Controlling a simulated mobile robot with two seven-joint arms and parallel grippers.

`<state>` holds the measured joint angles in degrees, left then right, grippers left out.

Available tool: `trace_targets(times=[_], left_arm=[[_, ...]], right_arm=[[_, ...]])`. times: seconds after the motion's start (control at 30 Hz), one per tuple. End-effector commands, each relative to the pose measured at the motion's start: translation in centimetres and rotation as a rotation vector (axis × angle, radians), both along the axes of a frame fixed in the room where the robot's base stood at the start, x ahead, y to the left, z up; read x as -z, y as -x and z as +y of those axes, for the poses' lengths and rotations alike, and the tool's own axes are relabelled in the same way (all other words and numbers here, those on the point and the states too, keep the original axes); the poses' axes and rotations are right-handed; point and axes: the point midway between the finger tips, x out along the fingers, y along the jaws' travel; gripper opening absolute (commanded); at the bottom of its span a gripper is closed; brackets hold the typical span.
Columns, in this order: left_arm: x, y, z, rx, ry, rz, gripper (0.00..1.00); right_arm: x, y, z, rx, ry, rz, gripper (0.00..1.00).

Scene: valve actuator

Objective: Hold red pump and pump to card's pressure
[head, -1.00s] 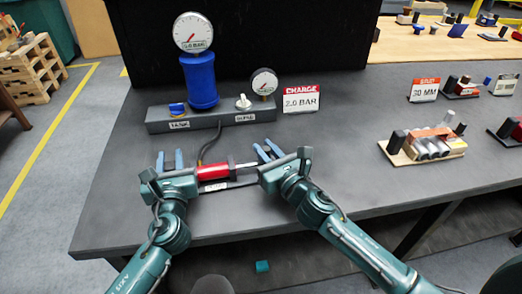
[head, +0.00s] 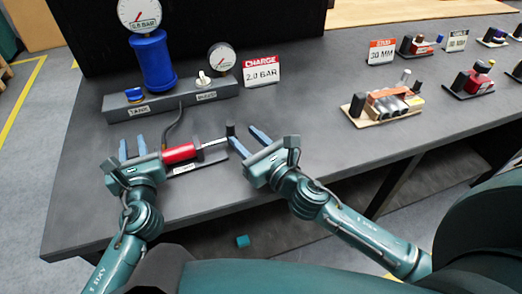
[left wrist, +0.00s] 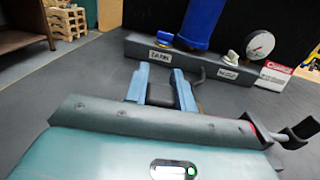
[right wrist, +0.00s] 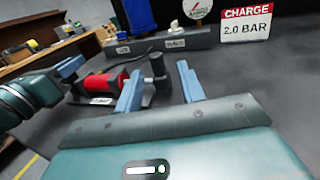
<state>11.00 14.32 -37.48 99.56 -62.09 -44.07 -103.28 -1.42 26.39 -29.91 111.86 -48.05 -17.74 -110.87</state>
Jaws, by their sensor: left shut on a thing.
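The red pump (head: 178,153) lies on the bench on a dark base, its rod reaching right to a black upright handle (head: 230,130). My left gripper (head: 132,147) is shut at the pump's left end; the left wrist view shows a dark part between its blue fingers (left wrist: 161,84). My right gripper (head: 250,139) is open beside the handle. In the right wrist view the handle (right wrist: 158,70) shows between and beyond the fingers (right wrist: 160,86). The card (head: 261,72) reads CHARGE 2.0 BAR. The tank gauge (head: 139,12) tops a blue tank (head: 153,60); its reading is too small to be sure of.
A grey manifold (head: 170,98) has a blue knob (head: 134,97) and a white knob (head: 203,79). A smaller gauge (head: 221,57) stands at its right end. A black hose joins manifold and pump. Block assemblies (head: 392,104) stand right; the bench between is clear.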

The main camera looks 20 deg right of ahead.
Motion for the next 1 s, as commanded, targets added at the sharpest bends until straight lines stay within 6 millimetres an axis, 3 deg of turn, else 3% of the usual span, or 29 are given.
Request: trace_targets(times=[0.1, 0.3, 0.7, 0.87, 1.0], left_arm=[[0.6, 0.1, 0.3, -0.006, -0.005, 0.012, 0.00], [0.6, 0.0, 0.3, -0.007, -0.005, 0.012, 0.00], [0.6, 0.0, 0.3, -0.007, -0.005, 0.011, 0.00], [0.6, 0.0, 0.3, -0.007, -0.005, 0.011, 0.00], [0.6, 0.0, 0.3, -0.007, -0.005, 0.011, 0.00]], right_arm=[[0.1, 2.4, -0.8, 0.000, 0.001, 0.003, 0.39], [0.1, 4.7, -1.7, 0.002, 0.001, 0.001, 0.39], [0.0, 5.4, -1.9, 0.001, 0.001, -0.001, 0.39], [0.0, 5.3, -2.1, -0.003, 0.038, -0.014, 0.27], [0.2, 5.1, -2.8, -0.028, 0.237, -0.091, 0.16]])
